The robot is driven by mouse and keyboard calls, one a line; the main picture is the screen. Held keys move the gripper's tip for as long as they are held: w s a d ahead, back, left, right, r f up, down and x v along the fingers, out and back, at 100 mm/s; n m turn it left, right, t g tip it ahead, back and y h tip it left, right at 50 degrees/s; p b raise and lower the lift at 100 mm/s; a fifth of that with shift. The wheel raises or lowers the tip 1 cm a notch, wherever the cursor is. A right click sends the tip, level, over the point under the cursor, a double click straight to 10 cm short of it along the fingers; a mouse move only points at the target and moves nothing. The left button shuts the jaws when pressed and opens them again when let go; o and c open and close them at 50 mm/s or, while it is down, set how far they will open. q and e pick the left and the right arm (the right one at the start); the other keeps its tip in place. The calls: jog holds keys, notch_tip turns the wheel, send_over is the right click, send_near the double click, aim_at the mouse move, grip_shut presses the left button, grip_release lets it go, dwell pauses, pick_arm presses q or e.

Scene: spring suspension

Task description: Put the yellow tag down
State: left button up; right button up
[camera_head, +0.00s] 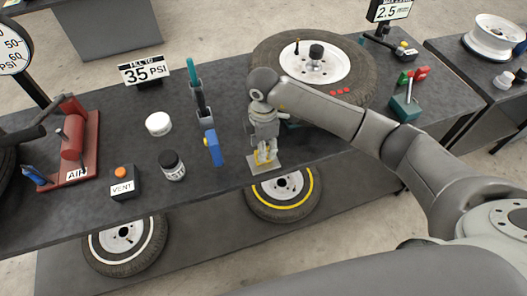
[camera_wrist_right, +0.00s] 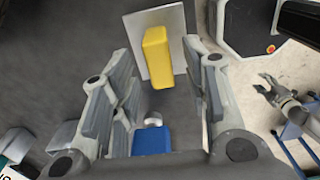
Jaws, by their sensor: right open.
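The yellow tag (camera_head: 262,156) rests on a small light grey plate (camera_head: 255,169) at the front edge of the workbench. In the wrist view the yellow tag (camera_wrist_right: 157,52) lies over the plate (camera_wrist_right: 138,25), just beyond my right fingertips. My right gripper (camera_head: 264,146) points down right above the tag, and its fingers partly hide the tag in the head view. In the wrist view the right fingers (camera_wrist_right: 157,85) are spread apart with nothing between them. A grey gripper, apparently my left one (camera_wrist_right: 275,92), shows at the right of the wrist view with its fingers apart.
A black jar (camera_head: 172,165), a white lid (camera_head: 158,124) and a vent box (camera_head: 123,183) stand further left. A wheel (camera_head: 268,67) lies behind. Bare bench (camera_head: 225,178) shows between the blue tag and plate.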

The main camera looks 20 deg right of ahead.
notch_tip(320, 180, up, 9)
jog(key=b, duration=0.2)
dwell(0.6)
